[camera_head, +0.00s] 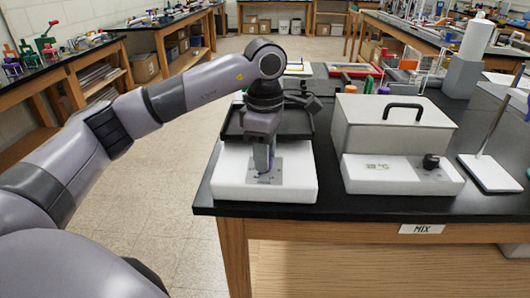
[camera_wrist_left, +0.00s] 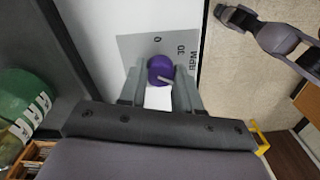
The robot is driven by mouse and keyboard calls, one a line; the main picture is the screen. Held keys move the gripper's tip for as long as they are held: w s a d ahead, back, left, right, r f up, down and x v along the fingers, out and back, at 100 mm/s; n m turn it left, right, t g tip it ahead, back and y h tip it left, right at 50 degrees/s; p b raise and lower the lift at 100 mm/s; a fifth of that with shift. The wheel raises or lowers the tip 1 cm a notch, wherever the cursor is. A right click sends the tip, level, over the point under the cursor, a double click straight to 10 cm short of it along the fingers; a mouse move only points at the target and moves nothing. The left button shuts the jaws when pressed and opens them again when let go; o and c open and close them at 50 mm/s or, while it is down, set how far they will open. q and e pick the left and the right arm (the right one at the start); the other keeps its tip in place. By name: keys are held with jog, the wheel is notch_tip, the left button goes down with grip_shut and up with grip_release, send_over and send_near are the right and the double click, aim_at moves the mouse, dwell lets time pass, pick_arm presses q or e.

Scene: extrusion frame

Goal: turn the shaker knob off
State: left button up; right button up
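The shaker (camera_head: 225,189) is a white box with a dark tray platform on top, at the near left end of the black bench. Its purple knob (camera_wrist_left: 161,70) sits on a grey panel (camera_wrist_left: 140,45) marked with 0, 30 and RPM. A pale pointer line on the knob slants toward the lower right in the left wrist view. My left gripper (camera_head: 262,170) points down at the panel and mostly hides the knob in the head view. In the left wrist view its fingers (camera_wrist_left: 160,88) stand on both sides of the knob, close against it.
A white lidded box (camera_head: 388,135) with a black handle and a black front knob stands right of the shaker. A stand with a white base (camera_head: 488,174) is farther right. The bench front carries a MIX label (camera_head: 422,229). Open floor lies to the left.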

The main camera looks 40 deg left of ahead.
pick_arm(q)
jog(key=shift+n, duration=0.3)
jog(key=n, duration=0.4)
jog(key=shift+n+p, duration=0.4)
jog(key=n, duration=0.6)
jog(key=shift+r+p, duration=0.1)
jog(key=shift+p, duration=0.3)
jog(key=n+p, duration=0.1)
jog(key=n, duration=0.5)
jog(key=shift+n, duration=0.4)
jog(key=n+p, duration=0.1)
jog(key=n, duration=0.4)
jog(key=shift+n, duration=0.3)
jog(key=shift+w, duration=0.1)
jog(key=o, duration=1.1)
jog(key=shift+c, duration=0.2)
